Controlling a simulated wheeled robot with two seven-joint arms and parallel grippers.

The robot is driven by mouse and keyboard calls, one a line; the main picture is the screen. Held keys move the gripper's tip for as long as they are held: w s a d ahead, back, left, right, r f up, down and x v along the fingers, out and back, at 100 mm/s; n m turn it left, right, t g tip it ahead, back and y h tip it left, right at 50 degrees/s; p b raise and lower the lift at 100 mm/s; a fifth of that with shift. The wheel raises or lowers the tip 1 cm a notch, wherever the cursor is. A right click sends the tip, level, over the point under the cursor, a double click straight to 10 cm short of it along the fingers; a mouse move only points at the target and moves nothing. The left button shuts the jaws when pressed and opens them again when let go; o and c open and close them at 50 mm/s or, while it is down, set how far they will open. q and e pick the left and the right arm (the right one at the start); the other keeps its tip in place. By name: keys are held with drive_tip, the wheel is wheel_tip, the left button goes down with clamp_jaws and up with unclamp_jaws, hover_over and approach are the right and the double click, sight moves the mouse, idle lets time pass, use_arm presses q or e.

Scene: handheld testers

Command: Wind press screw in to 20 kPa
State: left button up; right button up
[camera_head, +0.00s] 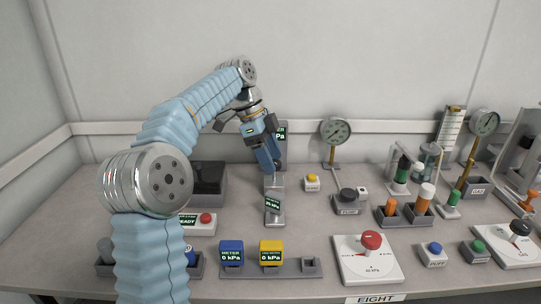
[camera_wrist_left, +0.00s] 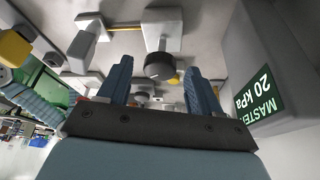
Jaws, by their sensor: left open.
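My left gripper (camera_head: 272,163) points down at the back of the table, over a small grey stand with a display (camera_head: 273,203) reading in kPa. In the left wrist view its two blue fingers (camera_wrist_left: 160,80) are apart with nothing between them. A dark round knob (camera_wrist_left: 158,66) on a pale block shows just beyond the fingertips, apart from them; it may be the press screw. The master display (camera_wrist_left: 262,100) reads 20 kPa in the left wrist view; in the head view the arm partly hides it (camera_head: 282,132). My right gripper is out of view.
A yellow button (camera_head: 312,180) and a pump block (camera_head: 347,197) stand right of the gripper. A dial box with a red knob (camera_head: 370,241) is at the front. Blue (camera_head: 231,252) and yellow meters (camera_head: 271,252) read 0 kPa. A round gauge (camera_head: 335,131) stands behind.

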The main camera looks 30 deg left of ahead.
use_arm(q)
drive_tip(key=shift+r, duration=0.1)
drive_tip(key=v, duration=0.7)
drive_tip(key=shift+s+a+r, duration=0.1)
drive_tip(key=shift+a+r, duration=0.05)
